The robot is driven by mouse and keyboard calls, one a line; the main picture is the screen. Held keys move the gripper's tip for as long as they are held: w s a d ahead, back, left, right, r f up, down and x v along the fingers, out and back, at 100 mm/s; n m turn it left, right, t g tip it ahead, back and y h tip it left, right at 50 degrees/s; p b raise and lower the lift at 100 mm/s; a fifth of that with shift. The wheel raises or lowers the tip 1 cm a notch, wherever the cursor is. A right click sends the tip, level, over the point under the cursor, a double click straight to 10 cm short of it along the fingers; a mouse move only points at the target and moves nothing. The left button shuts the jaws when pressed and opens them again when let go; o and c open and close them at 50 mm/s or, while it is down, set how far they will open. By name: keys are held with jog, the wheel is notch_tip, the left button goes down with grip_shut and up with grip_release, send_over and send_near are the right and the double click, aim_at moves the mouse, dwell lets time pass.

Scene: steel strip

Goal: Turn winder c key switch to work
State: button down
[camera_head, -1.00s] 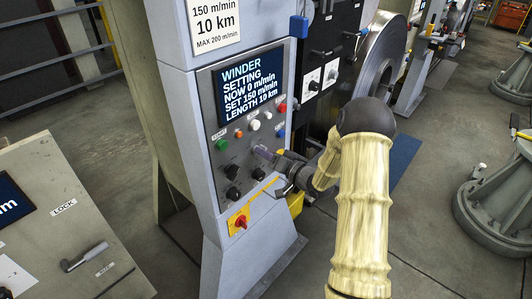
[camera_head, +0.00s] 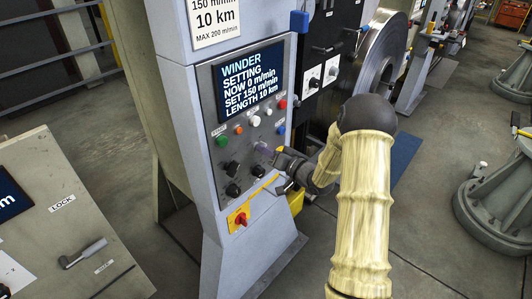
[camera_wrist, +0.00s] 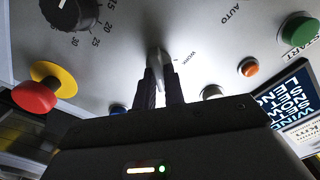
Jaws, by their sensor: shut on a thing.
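The winder panel (camera_head: 207,100) stands in the head view, with a screen (camera_head: 248,85) reading WINDER, SETTING, NOW 0 m/min, SET 150 m/min, LENGTH 10 km. My gripper (camera_head: 269,151) is at the panel's middle right, its fingers shut on the key switch (camera_wrist: 155,56). In the wrist view the two dark fingers reach up to the grey panel and close around the key.
Close by are a green START button (camera_wrist: 299,29), an orange button (camera_wrist: 249,67), a white button (camera_wrist: 212,92), a black dial (camera_wrist: 72,12) and a red knob on yellow (camera_wrist: 42,90). A lever desk (camera_head: 62,225) stands at the left.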

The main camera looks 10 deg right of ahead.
jog(key=n+b, duration=0.5)
jog(key=b, duration=0.1)
jog(key=n+b, duration=0.6)
jog(key=b, duration=0.1)
jog(key=n+b, duration=0.6)
jog(key=b, duration=0.1)
jog(key=shift+s+a+f, duration=0.2)
jog(key=shift+a, duration=0.05)
jog(key=shift+r, duration=0.1)
jog(key=c, duration=1.5)
grip_release()
jog(key=v, duration=1.7)
jog(key=shift+s+d+r, duration=0.1)
jog(key=shift+s, duration=0.05)
